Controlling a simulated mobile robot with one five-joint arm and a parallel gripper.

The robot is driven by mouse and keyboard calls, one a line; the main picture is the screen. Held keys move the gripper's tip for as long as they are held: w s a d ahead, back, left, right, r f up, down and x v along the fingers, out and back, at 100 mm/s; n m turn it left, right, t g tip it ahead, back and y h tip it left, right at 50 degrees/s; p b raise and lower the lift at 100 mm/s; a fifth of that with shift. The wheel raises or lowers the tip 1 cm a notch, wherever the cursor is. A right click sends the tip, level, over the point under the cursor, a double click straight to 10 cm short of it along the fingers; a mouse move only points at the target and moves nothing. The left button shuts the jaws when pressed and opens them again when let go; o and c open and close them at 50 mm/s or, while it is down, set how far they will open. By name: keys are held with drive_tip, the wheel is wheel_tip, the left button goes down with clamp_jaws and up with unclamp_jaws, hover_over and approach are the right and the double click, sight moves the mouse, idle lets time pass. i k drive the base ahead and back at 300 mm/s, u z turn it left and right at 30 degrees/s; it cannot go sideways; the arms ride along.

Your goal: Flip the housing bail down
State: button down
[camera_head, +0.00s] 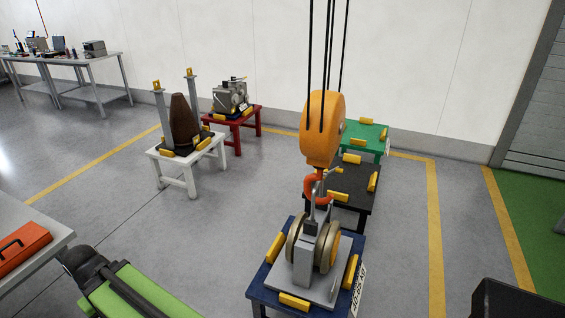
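A grey housing with pale discs on its sides (304,262) stands on a grey base plate on the blue stand (258,293). An orange hook (312,187) hangs directly above it from an orange hook block (322,130). A thin grey upright piece, possibly the bail (317,211), rises from the top of the housing to the hook. I cannot tell whether the hook is through it or only in front of it. My green arm shows at the lower left. My gripper is not in view.
A white stand (183,163) holds a brown cone between two posts. A red stand (237,123) holds a grey machine. Black (345,185) and green (366,131) stands are behind the blue one. An orange case (22,246) lies on a grey table at left. Open floor lies between.

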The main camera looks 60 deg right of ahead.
sight(319, 182)
drive_tip(key=z, duration=0.05)
drive_tip(key=i, duration=0.9)
drive_tip(key=z, duration=0.45)
